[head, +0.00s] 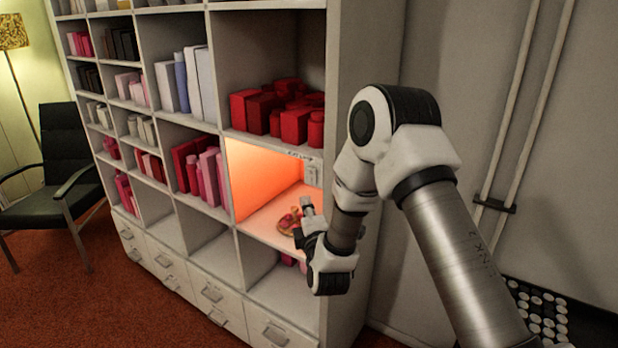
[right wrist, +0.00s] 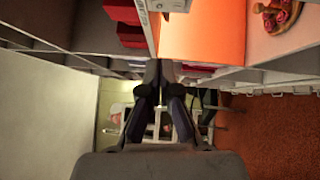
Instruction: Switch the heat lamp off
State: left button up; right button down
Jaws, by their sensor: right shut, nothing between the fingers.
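The heat lamp's orange glow fills one shelf compartment (head: 262,185) in the head view; the lamp itself is hidden. A pale switch box (head: 311,173) sits at that compartment's upper right, by the right side panel. In the right wrist view a pale box (right wrist: 168,4) shows at the top edge beside the orange glow. My right gripper (head: 307,206) is in front of the lit compartment, below the switch box and apart from it. In the right wrist view its fingers (right wrist: 160,70) are together and empty. My left gripper is not in view.
A round board with red pieces (head: 289,221) lies in the lit compartment, close behind my right gripper in the head view. Red containers (head: 277,108) fill the compartment above. The bookcase's side panel (head: 355,60) is near my right arm. A dark chair (head: 62,165) stands far left.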

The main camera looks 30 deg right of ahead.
aim_at(307, 171)
jog(key=w+d+p, duration=0.1)
jog(key=w+d, duration=0.1)
jog(key=w+d+p, duration=0.1)
jog(key=w+d, duration=0.1)
jog(key=w, duration=0.1)
jog(key=w+d+r+p, duration=0.1)
jog(key=w+d+p, duration=0.1)
jog(key=w+d, duration=0.1)
jog(key=shift+w, duration=0.2)
jog(key=shift+a, duration=0.15)
jog(key=shift+w+r, duration=0.15)
